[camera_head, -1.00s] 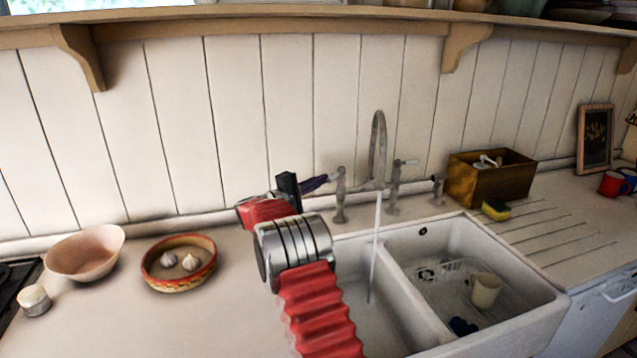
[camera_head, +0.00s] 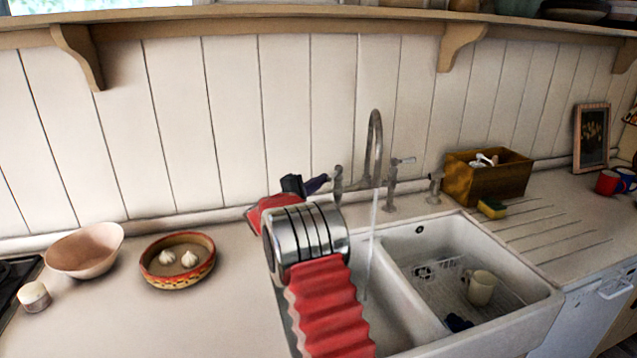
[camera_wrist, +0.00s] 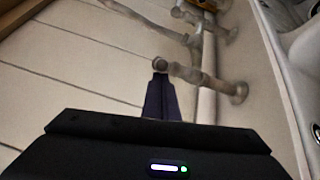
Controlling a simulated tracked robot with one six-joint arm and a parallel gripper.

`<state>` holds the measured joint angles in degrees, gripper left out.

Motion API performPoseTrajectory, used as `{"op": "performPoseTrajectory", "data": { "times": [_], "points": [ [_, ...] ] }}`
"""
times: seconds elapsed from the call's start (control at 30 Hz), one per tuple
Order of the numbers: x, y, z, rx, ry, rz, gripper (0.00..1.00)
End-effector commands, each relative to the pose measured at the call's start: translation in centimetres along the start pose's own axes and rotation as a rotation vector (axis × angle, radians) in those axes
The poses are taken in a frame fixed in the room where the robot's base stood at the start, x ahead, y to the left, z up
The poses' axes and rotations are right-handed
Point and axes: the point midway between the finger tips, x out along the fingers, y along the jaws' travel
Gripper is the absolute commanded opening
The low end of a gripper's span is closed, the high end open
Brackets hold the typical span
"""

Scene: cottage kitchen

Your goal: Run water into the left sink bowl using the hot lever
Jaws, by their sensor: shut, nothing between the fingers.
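The tap (camera_head: 374,140) has a tall curved spout between two side valves. A thin water stream (camera_head: 373,215) falls from the spout into the left sink bowl (camera_head: 392,300). The left valve, on the hot side (camera_head: 338,190), stands beside my gripper (camera_head: 318,183). My gripper's dark fingers are shut and empty, pointing right at the top of that valve. In the wrist view, the fingertips (camera_wrist: 160,76) meet or nearly meet the upper end of the left valve (camera_wrist: 205,78); contact is unclear. The right valve (camera_head: 392,188) has a pale lever pointing right.
The right bowl (camera_head: 455,255) holds a cream mug (camera_head: 481,287) and a dark object. A wooden box (camera_head: 487,180) and sponge (camera_head: 491,209) stand behind the ridged drainer. A garlic dish (camera_head: 178,270) and pink bowl (camera_head: 85,250) sit left. A shelf (camera_head: 270,22) runs above.

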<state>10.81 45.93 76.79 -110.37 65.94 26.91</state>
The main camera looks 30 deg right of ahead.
Motion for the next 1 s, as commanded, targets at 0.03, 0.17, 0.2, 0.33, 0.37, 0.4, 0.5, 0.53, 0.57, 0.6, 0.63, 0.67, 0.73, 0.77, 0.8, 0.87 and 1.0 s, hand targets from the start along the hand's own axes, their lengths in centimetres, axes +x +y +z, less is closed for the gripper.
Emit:
{"op": "performPoseTrajectory", "data": {
  "times": [0.03,0.17,0.2,0.33,0.37,0.4,0.5,0.53,0.57,0.6,0.63,0.67,0.73,0.77,0.8,0.87,1.0],
  "points": [
    [0.1,0.1,0.3,0.001,0.020,0.004,0.00],
    [0.2,-0.1,0.5,0.004,0.065,0.012,0.00],
    [0.2,-0.1,0.6,0.004,0.064,0.012,0.00],
    [0.4,-0.3,1.3,0.003,0.063,0.012,0.00],
    [0.4,-0.3,1.5,0.003,0.062,0.012,0.00],
    [0.5,-0.3,1.8,0.003,0.062,0.012,0.00],
    [0.6,-0.5,2.4,0.004,0.061,0.012,0.00],
    [0.7,-0.5,2.6,0.004,0.062,0.012,0.00],
    [0.7,-0.5,2.7,0.004,0.062,0.012,0.00],
    [0.8,-0.6,2.9,0.004,0.062,0.012,0.00],
    [0.8,-0.6,3.0,0.003,0.063,0.012,0.00],
    [0.8,-0.6,3.1,0.003,0.063,0.012,0.00],
    [0.9,-0.7,3.3,0.003,0.063,0.012,0.00],
    [0.9,-0.7,3.4,0.003,0.063,0.012,0.00],
    [1.0,-0.7,3.4,0.003,0.063,0.013,0.00],
    [1.0,-0.7,3.5,0.004,0.063,0.013,0.00],
    [1.1,-0.7,3.6,0.005,0.062,0.013,0.00]
  ]
}}
